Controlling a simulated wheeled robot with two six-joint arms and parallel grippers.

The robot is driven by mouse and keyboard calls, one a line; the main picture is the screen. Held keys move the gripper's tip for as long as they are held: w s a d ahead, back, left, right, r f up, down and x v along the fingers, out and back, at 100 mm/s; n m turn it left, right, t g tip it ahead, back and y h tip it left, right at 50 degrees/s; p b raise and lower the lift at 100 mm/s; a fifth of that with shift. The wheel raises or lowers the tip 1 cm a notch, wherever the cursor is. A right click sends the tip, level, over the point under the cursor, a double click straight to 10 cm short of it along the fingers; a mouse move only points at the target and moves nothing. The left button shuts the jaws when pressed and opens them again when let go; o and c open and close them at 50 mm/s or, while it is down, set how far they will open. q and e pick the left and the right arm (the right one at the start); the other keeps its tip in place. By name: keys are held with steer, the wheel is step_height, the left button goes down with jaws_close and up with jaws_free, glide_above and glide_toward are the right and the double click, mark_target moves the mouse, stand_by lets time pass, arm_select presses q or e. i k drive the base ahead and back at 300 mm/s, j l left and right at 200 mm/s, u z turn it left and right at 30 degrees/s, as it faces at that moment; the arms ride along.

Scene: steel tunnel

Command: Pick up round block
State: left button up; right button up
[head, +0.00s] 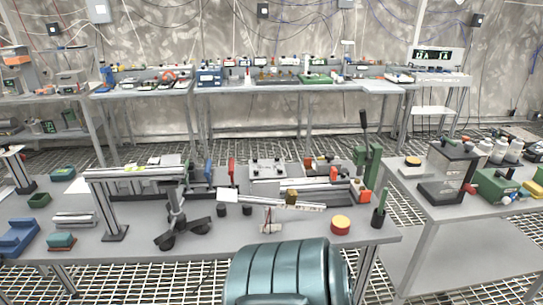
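The likely round block (340,225) is a short red disc with a yellow top. It lies flat near the front edge of the long grey table (285,235), right of centre in the head view. Nothing touches it, and its top and front side are in plain sight. A dark green cup-like holder (379,219) stands a little to its right. Neither of my grippers can be made out in this view.
A teal ribbed drum (280,272) stands before the table's front edge, below left of the block. A grey stand with a crossbar (115,205) and a black-footed tripod (172,220) stand further left. A second table (440,212) is at right. Grated floor lies between.

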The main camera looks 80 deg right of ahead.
mark_target(247, 209)
steer(key=z, duration=2.3)
